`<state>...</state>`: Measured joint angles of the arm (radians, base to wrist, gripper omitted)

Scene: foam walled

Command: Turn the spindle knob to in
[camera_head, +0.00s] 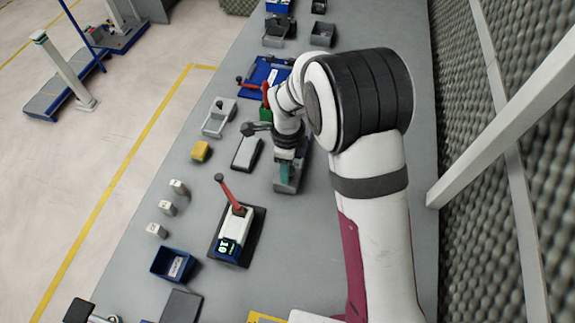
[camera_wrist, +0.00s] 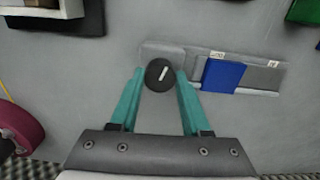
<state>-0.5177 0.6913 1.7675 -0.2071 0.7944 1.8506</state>
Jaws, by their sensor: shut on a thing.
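The spindle knob (camera_wrist: 158,75) is a dark round knob with a white pointer mark, tilted slightly right of straight up in the wrist view. It sits at the left end of a grey rail unit (camera_wrist: 262,78). A blue block (camera_wrist: 222,75) sits on the rail, nearer its left end. Two small white labels stand above the rail; their text is too small to read surely. My gripper (camera_wrist: 160,80) is shut on the knob, one teal finger on each side. In the head view my gripper (camera_head: 286,173) points down over the grey unit (camera_head: 291,186); the knob is hidden there.
A red-lever device with a green display (camera_head: 228,246) stands left and nearer. A foam wall (camera_head: 520,160) bounds the right.

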